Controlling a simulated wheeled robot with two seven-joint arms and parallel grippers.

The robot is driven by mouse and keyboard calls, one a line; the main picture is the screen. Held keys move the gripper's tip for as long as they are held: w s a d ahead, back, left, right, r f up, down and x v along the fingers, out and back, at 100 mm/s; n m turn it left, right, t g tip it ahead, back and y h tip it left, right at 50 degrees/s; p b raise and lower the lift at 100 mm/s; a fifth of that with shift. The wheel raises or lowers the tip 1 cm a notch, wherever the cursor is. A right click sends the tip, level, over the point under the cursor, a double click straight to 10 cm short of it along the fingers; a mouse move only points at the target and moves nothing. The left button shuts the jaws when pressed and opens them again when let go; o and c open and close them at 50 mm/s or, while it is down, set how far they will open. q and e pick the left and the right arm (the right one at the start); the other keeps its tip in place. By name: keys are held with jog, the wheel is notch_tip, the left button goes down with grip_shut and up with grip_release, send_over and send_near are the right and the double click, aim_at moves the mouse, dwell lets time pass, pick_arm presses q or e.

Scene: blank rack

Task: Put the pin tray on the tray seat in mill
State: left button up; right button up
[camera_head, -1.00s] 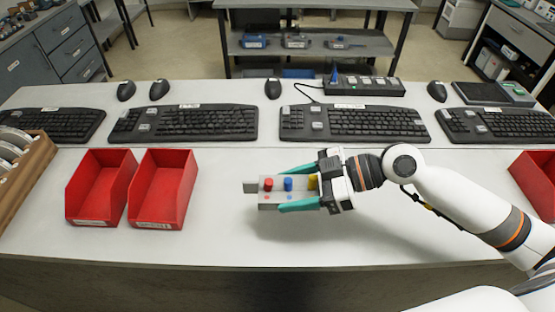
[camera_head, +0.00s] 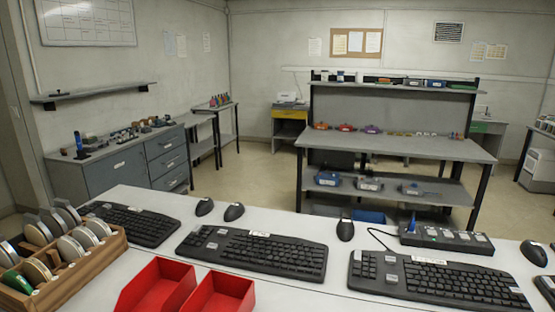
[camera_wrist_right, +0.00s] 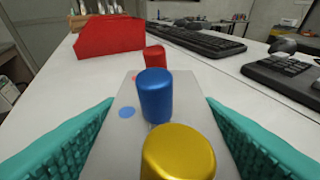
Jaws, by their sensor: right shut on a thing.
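The pin tray (camera_wrist_right: 121,93) is a grey block with a red pin (camera_wrist_right: 155,57), a blue pin (camera_wrist_right: 156,95) and a yellow pin (camera_wrist_right: 178,152) standing in a row. Coloured dots mark its top beside the pins. In the right wrist view my right gripper (camera_wrist_right: 160,103) has its teal fingers on both sides of the tray, shut on it. The tray appears level over the white table. My left gripper is in neither view now, and the head view shows neither gripper. I cannot pick out the mill or its tray seat.
The white table (camera_head: 130,268) holds keyboards (camera_head: 252,250), mice, red bins (camera_head: 157,286), a black switch box (camera_head: 446,238) and a wooden rack of discs (camera_head: 70,285). Behind it are a grey drawer cabinet (camera_head: 120,170) and a shelved workbench (camera_head: 400,147), with open floor between.

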jog(key=shift+w+a+f+m+t+h, duration=0.3)
jog(key=shift+w+a+m+t+h, duration=0.25)
jog(key=shift+m+t+h, duration=0.35)
jog(key=shift+w+m+t+h, duration=0.3)
jog(key=shift+m+h, duration=0.1)
jog(key=shift+m, duration=0.2)
jog(key=shift+w+r+m+t+h, duration=0.15)
jog(key=shift+w+m+t+h, duration=0.25)
jog(key=shift+m+h, duration=0.45)
jog(key=m+h, duration=0.2)
jog(key=r+m+t+h, duration=0.1)
jog(key=shift+w+d, duration=0.25)
jog(key=shift+d, duration=0.15)
jog(key=shift+s+d+r+m+h, duration=0.1)
jog(key=shift+d+r+m+h, duration=0.2)
jog(key=shift+m+h, duration=0.25)
jog(key=shift+d+r+m+h, duration=0.2)
jog(key=shift+d+m+h, duration=0.1)
jog(key=shift+h, duration=0.4)
